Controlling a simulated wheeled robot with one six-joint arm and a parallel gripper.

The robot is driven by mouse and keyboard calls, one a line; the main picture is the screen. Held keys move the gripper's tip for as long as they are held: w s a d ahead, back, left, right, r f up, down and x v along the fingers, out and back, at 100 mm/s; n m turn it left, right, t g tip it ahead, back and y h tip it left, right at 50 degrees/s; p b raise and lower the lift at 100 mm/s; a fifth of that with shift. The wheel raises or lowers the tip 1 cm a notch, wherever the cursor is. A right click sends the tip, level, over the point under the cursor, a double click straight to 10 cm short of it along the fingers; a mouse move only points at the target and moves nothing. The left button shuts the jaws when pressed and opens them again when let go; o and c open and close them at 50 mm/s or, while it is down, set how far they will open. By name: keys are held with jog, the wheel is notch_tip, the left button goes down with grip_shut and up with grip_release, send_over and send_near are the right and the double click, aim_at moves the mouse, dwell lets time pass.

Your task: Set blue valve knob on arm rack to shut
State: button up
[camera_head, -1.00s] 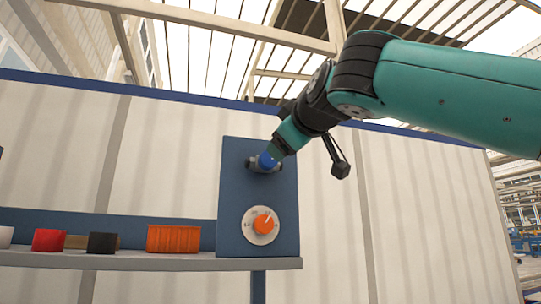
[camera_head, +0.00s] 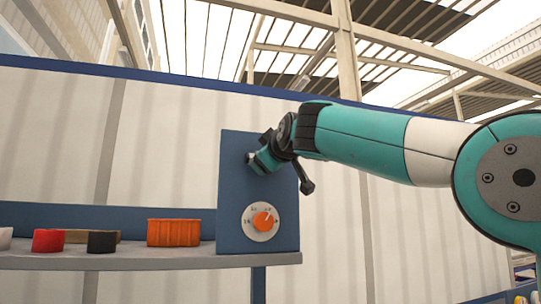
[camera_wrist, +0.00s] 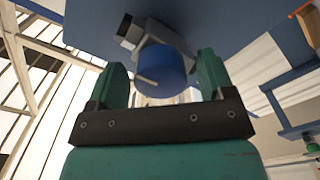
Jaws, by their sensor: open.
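The blue valve knob (camera_wrist: 168,72) shows in the wrist view as a round cap with a pale pointer mark on its face. It sits on a grey valve body (camera_wrist: 150,32) fixed to the dark blue panel (camera_head: 231,215). My gripper (camera_wrist: 164,78) is open, with one teal finger on each side of the knob. I cannot tell whether the fingers touch it. In the head view my gripper (camera_head: 261,160) is at the upper part of the panel and hides the blue knob. Only a bit of the grey valve shows there.
An orange dial (camera_head: 263,221) on a white disc is lower on the same panel. A shelf (camera_head: 140,261) to the left holds a red item (camera_head: 47,240), a black item (camera_head: 101,242) and an orange ribbed box (camera_head: 173,233). The wall right of the panel is clear.

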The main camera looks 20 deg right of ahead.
jog(key=c, duration=0.9)
jog(key=shift+m, duration=0.4)
jog(key=m+b, duration=0.1)
jog(key=m, duration=0.2)
jog(key=shift+f+m, duration=0.1)
jog(key=shift+m, duration=0.3)
jog(key=m+b, duration=0.1)
jog(key=m, duration=0.3)
jog(key=m+b, duration=0.1)
jog(key=m, duration=0.4)
jog(key=shift+a, duration=0.1)
jog(key=m, duration=0.4)
jog(key=shift+b, duration=0.3)
jog(key=shift+m, duration=0.3)
